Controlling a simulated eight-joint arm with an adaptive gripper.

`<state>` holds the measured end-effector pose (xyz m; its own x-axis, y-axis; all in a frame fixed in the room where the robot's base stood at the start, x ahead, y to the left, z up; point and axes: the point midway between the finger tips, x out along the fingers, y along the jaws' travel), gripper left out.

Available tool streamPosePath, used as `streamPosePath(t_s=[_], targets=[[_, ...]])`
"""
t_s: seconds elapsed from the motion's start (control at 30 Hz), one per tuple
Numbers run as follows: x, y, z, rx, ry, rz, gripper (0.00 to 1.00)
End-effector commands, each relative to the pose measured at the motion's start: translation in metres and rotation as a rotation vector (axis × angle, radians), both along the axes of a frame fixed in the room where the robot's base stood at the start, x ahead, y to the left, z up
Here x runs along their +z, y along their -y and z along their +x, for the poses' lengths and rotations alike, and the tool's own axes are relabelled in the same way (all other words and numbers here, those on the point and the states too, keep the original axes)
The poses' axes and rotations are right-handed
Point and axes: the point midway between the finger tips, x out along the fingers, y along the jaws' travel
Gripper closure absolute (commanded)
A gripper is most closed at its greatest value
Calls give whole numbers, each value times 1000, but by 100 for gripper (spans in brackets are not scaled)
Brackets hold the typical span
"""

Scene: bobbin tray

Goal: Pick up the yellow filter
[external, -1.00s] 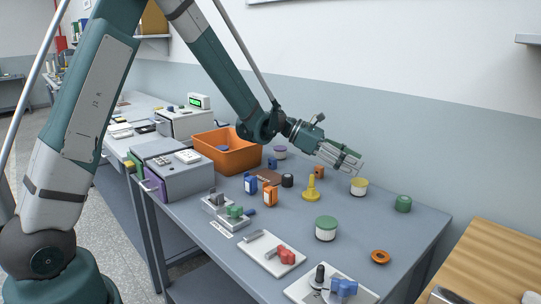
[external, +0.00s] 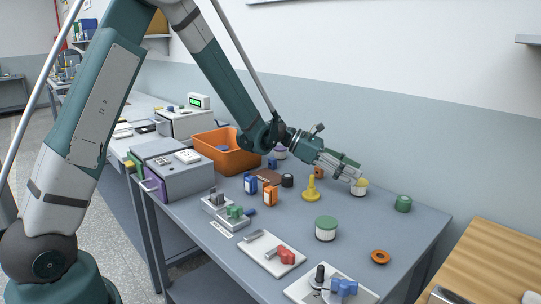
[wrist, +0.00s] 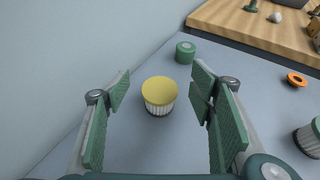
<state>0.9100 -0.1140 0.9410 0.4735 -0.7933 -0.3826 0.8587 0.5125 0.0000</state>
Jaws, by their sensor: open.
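The yellow filter (wrist: 159,91) is a short white pleated cylinder with a yellow top. It stands upright on the table. In the external view the yellow filter (external: 361,188) is at the back right, partly covered by my fingers. My gripper (external: 355,175) is open and empty just by it. In the wrist view my gripper (wrist: 160,82) has its green pads spread wide, one on each side of the filter's image. A clear gap shows between the filter and each pad.
A green cylinder (wrist: 185,52) stands beyond the filter. A green-topped filter (external: 326,229) and an orange ring (external: 380,257) are nearer the front. A yellow funnel-like piece (external: 311,190) stands to the left. The wall (wrist: 70,70) runs close along the back of the table.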

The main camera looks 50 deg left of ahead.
Motion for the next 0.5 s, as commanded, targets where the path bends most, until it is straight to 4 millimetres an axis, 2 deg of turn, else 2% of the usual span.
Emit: streamPosePath(t_s=[0.17,0.37,0.5], targets=[[-11,0,0,0,0,0,45],[-35,0,0,0,0,0,45],[-42,13,7,-2,0,0,45]])
